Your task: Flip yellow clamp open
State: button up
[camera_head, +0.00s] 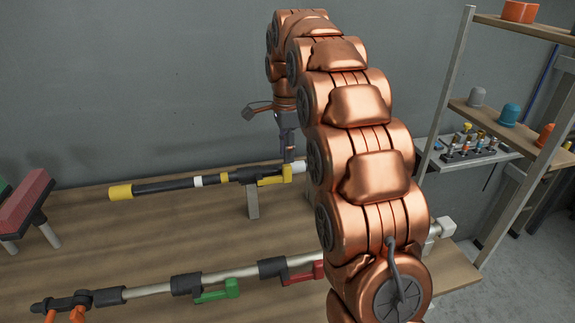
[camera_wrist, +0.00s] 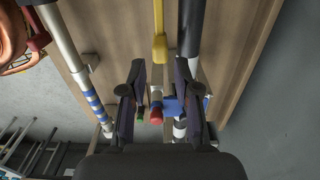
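The yellow clamp (camera_head: 272,180) sits on the black-and-white pole at the back of the table. It is a short L-shaped lever, with its short end turned up at the right. My gripper (camera_head: 288,158) points down just above that right end. In the wrist view a yellow bar (camera_wrist: 160,46), apparently the clamp's lever, runs toward the gap between the fingertips. My gripper (camera_wrist: 159,72) shows there with its two dark fingers apart and nothing clearly held between them. I cannot tell whether a finger touches the clamp.
A front pole (camera_head: 235,273) carries a green clamp (camera_head: 218,292) and a red clamp (camera_head: 303,275). A grey stand (camera_head: 253,200) supports the back pole. A red block (camera_head: 25,201) stands at the left, and a metal shelf rack (camera_head: 500,108) at the right. The wall is close behind.

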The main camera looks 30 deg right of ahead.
aim_at(287, 166)
jog(key=shift+f+p, duration=0.65)
jog(key=shift+f, duration=2)
grip_shut()
